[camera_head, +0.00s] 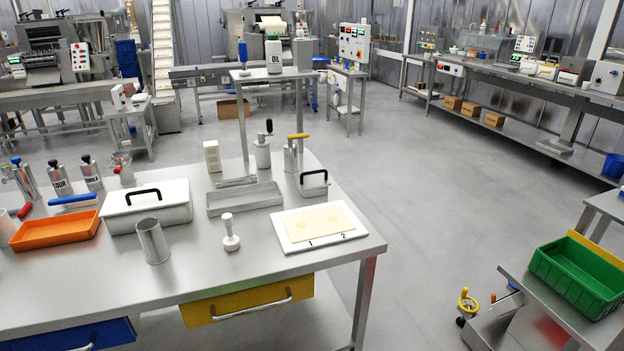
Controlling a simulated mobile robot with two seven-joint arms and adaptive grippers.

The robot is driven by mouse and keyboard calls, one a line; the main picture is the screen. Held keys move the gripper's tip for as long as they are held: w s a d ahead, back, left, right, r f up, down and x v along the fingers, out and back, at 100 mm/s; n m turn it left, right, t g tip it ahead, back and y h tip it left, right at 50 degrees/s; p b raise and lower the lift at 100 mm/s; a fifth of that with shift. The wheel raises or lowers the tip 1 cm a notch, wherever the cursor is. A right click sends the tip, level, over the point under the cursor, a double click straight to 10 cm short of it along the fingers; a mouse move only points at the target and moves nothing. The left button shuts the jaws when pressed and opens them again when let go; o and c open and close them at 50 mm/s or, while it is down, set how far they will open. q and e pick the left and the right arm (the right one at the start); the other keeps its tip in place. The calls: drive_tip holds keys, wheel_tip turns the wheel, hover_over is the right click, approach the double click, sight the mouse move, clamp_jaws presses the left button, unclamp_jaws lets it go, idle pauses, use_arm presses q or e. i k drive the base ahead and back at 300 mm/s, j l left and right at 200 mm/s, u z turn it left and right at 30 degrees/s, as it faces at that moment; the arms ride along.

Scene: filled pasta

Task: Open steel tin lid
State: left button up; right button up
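Two lidded boxes stand on the steel table (200,268). The larger box (170,216), at the left of the table, has a pale flat lid (125,200) with a black arched handle (144,193). The smaller steel tin (313,189), near the table's right back edge, also has a black handle (313,173) on its lid. Both lids look closed. I cannot tell from this view which one is called the steel tin. Neither of my grippers shows in the head view.
An open steel tray (230,205) lies between the boxes. Nearby are an orange tray (55,231), a steel cup (153,242), a white stamp (230,233) and a white board (290,237) with a yellowish sheet. A green crate (575,285) stands at right. The floor (440,190) between is clear.

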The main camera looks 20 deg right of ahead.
sight(306, 181)
drive_tip(key=i+l+z, duration=0.55)
drive_tip(key=i+l, duration=0.25)
